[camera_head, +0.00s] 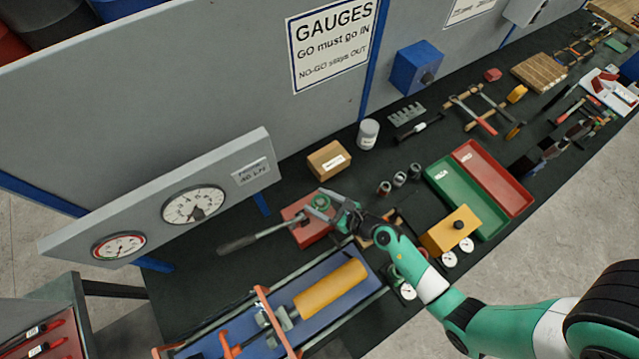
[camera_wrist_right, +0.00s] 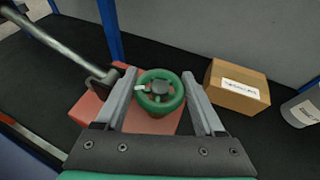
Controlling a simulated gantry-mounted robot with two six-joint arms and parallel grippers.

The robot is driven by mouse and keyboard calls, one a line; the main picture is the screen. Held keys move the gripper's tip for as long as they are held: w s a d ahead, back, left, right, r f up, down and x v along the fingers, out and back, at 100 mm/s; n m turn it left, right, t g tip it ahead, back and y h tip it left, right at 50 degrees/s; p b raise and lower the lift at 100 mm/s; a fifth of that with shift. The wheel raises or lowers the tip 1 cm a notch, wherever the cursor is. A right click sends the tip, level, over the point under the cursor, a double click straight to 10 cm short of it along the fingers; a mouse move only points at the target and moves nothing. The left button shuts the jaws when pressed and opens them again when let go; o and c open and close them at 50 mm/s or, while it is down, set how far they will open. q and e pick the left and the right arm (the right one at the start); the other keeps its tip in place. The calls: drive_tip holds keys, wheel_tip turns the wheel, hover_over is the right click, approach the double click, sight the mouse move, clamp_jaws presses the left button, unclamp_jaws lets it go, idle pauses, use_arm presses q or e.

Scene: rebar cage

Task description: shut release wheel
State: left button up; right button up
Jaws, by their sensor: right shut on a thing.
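The green release wheel (camera_head: 321,201) sits on top of the red pump body (camera_head: 300,232). In the right wrist view the wheel (camera_wrist_right: 160,92) lies between the two grey fingers, with its spokes, dark hub and a small white mark on its left side showing. My right gripper (camera_head: 326,208) is shut on the wheel, one finger on each side of its rim. The red pump body also shows beneath it in the right wrist view (camera_wrist_right: 92,108). The left gripper is not in view.
The pump's long lever (camera_head: 255,237) reaches out left of the wheel. A cardboard box (camera_head: 328,160) and a white can (camera_head: 368,134) stand behind it. A panel with dial gauges (camera_head: 193,205) stands at the left. A blue press bed with a yellow cylinder (camera_head: 330,287) lies in front.

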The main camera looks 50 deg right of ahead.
drive_tip(key=m+h+p, duration=0.1)
drive_tip(key=h+p, duration=0.1)
drive_tip(key=p, duration=0.1)
drive_tip(key=r+m+h+p, duration=0.1)
drive_tip(key=m+h+p, duration=0.1)
drive_tip(key=p, duration=0.2)
drive_tip(key=shift+w+a+m+g, duration=0.15)
drive_tip(key=shift+m+g, duration=0.15)
drive_tip(key=shift+f+m+h+p, duration=0.15)
drive_tip(key=shift+m+h+p, duration=0.25)
drive_tip(key=shift+h, duration=0.1)
drive_tip(key=shift+f+m+h, duration=0.15)
drive_tip(key=shift+m+h, duration=0.35)
use_arm(q)
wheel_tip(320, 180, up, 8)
drive_tip(key=b, duration=0.1)
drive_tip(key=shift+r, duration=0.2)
use_arm(e)
drive_tip(key=shift+d+f+m+g+h, duration=0.1)
drive_tip(key=shift+d+m+g+h, duration=0.05)
drive_tip(key=shift+m+g+h, duration=0.55)
drive_tip(key=shift+d+f+m+g+h, duration=0.1)
drive_tip(key=shift+m+g+h, duration=0.4)
drive_tip(key=shift+m+h, duration=0.35)
drive_tip(key=shift+s+r, duration=0.1)
drive_tip(key=shift+s, duration=0.1)
drive_tip(key=o, duration=1.4)
drive_tip(key=shift+c, duration=0.2)
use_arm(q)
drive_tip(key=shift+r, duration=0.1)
